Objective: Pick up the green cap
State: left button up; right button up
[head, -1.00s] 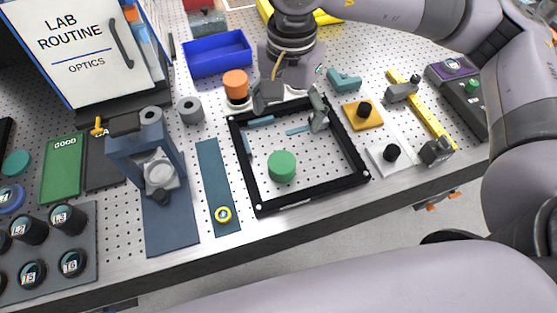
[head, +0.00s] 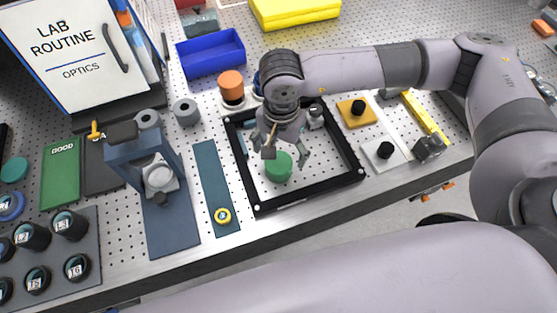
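The green cap (head: 278,168) is a short round cylinder standing on the perforated table inside the black square frame (head: 314,194). My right gripper (head: 286,156) hangs over the frame, just above and behind the cap in the picture. Its two fingers are spread apart, one toward the left and one toward the right of the cap, with nothing between them that I can see it holding. The far edge of the cap is close to the fingers; I cannot tell whether they touch it. My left gripper is not in view.
The black frame's raised walls surround the cap. An orange cap (head: 231,86) and a blue bin (head: 210,53) stand behind. A teal disc (head: 15,168) lies far left.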

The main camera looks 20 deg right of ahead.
aim_at(280, 161)
jog(key=f+p, duration=0.1)
jog(key=f, duration=0.1)
jog(key=f+p, duration=0.1)
jog(key=f, duration=0.1)
jog(key=shift+s+a+f, duration=0.15)
jog(key=shift+s, duration=0.05)
jog(key=shift+f, duration=0.35)
jog(key=shift+c, duration=0.2)
jog(key=c, duration=1)
